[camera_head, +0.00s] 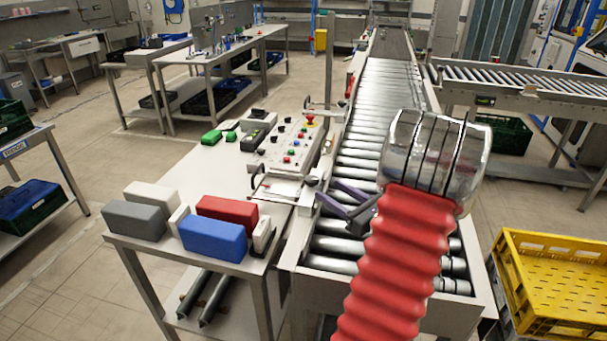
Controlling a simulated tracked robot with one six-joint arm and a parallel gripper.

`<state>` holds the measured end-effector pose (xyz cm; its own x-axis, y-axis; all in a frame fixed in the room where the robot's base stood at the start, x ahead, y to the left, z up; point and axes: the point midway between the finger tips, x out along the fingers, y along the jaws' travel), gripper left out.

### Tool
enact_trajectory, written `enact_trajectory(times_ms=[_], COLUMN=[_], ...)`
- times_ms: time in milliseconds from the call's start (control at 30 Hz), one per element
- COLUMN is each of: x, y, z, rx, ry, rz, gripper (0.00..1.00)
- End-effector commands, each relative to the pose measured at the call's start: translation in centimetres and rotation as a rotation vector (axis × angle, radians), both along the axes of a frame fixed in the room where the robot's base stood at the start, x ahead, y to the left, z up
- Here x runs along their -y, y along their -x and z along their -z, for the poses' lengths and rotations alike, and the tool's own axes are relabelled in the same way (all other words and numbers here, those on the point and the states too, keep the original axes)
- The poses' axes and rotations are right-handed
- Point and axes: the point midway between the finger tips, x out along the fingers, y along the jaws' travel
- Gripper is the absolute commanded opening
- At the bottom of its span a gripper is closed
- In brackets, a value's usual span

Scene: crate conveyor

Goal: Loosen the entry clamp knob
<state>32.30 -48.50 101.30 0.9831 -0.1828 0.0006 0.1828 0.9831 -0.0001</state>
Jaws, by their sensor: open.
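A small dark knob (312,182) sits at the left edge of the roller conveyor (376,118), beside the control panel; it looks like the entry clamp knob, but it is too small to tell how tight it is. My gripper (327,190) hangs over the near rollers, just right of the knob. Its two purple-grey fingers are spread, point left and hold nothing. The fingers appear close to the knob, but I cannot tell whether they touch it. My red bellows-covered arm hides part of the near rollers.
The control panel (296,143) with coloured buttons lies left of the conveyor. Red (227,210) and blue (212,240) blocks stand with other blocks on the near table. A yellow crate (560,285) is at the right. An upright metal post (328,60) rises beside the conveyor.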

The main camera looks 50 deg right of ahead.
Motion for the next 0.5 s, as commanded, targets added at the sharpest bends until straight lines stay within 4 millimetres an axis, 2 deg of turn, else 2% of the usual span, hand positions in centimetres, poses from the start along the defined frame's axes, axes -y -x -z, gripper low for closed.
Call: enact_trajectory(times_ms=[500], x=[1.1], y=[-7.2], z=[0.0], rx=[0.0], ry=[-0.001], rz=[-0.005], gripper=[0.51])
